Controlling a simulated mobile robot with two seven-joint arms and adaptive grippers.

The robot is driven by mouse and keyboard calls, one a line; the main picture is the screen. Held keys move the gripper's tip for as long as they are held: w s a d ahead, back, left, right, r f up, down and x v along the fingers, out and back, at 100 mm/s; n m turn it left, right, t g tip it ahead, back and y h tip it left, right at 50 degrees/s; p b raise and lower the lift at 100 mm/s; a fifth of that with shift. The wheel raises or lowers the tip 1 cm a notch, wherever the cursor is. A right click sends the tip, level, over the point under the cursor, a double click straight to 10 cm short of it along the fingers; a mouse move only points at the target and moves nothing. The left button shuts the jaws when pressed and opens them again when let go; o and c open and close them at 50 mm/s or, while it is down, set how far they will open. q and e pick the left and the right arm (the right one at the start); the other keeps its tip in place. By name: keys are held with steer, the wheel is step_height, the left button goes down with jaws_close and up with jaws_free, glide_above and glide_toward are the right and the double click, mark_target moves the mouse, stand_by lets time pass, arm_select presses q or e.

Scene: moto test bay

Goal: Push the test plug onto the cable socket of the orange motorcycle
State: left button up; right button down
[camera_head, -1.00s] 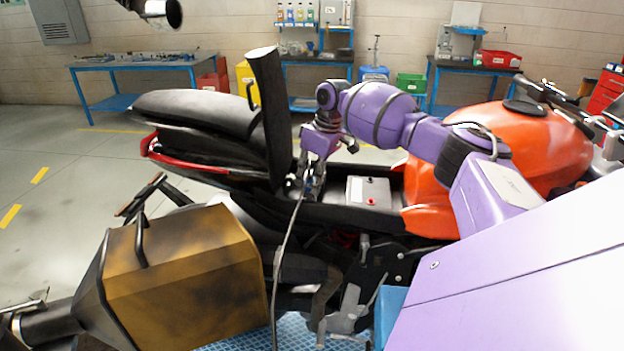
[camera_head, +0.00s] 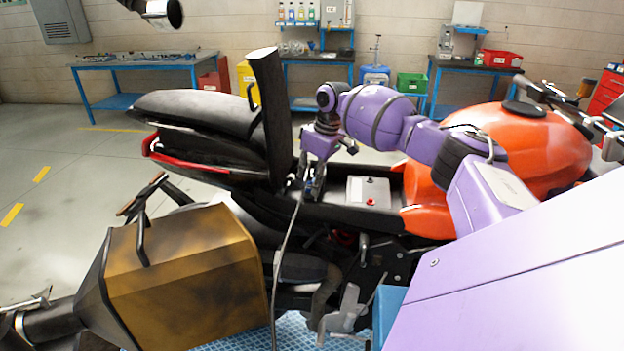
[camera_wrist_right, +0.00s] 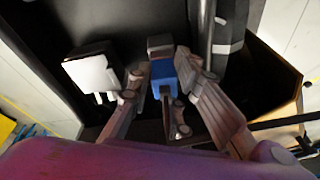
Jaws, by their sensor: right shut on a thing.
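The orange motorcycle (camera_head: 522,140) stands across the head view with its black seat (camera_head: 190,108) raised. My right gripper (camera_head: 314,190) reaches down into the open bay behind the tank. In the right wrist view its fingers (camera_wrist_right: 166,98) are shut on a blue plug (camera_wrist_right: 163,70), which I take for the test plug. A grey block sits directly beyond the plug (camera_wrist_right: 160,44); I cannot tell whether it is the cable socket or whether they are joined. A white connector-like piece (camera_wrist_right: 90,74) lies to the left.
A grey cable (camera_head: 284,245) hangs from near the gripper down the bike's side. A grey box with a red knob (camera_head: 369,191) sits right of the gripper. The upright black panel (camera_head: 270,115) stands close on the left. Blue workbenches (camera_head: 135,68) line the back wall.

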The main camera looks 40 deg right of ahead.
steer(key=shift+f, duration=0.2)
steer(key=c, duration=1.5)
jaws_free()
steer(key=v, duration=1.2)
steer(key=shift+w, duration=0.1)
